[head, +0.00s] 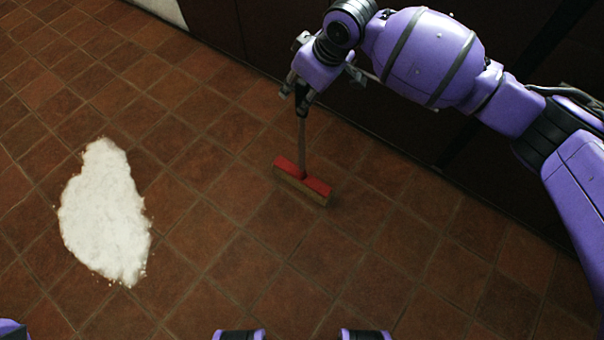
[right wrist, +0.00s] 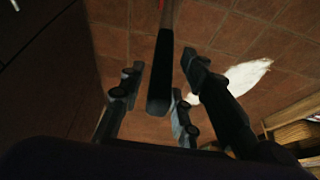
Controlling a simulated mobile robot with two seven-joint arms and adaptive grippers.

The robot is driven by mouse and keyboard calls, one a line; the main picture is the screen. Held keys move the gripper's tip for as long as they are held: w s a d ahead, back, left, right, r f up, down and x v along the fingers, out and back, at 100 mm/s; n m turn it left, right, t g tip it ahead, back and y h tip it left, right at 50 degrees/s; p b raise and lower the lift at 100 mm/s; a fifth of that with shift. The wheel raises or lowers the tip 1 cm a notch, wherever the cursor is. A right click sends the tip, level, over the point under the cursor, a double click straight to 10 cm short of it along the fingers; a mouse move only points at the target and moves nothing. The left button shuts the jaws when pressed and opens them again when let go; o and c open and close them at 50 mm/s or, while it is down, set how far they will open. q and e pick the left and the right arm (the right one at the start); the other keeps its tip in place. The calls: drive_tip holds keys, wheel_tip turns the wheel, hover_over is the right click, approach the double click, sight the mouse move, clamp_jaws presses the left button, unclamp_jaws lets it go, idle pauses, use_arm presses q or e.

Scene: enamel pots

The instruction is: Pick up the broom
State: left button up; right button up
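The broom (head: 302,186) has a red head with tan bristles and stands with its head down on the tiled floor. Its handle rises toward my right gripper (head: 302,92), which is above the head, close to the dark cabinets. In the right wrist view, the black end of the broom's handle (right wrist: 160,78) lies between the fingers of my right gripper (right wrist: 163,88). The fingers are spread, with visible gaps on both sides of the handle. The upper handle is partly hidden by the gripper in the head view. My left gripper is not in view.
A white powdery patch (head: 103,215) lies on the floor at the left; it also shows in the right wrist view (right wrist: 240,79). Dark cabinet fronts (head: 440,125) run behind my right arm. Wooden furniture (right wrist: 298,132) shows at the right wrist view's right edge. The floor around the broom head is clear.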

clamp_jaws()
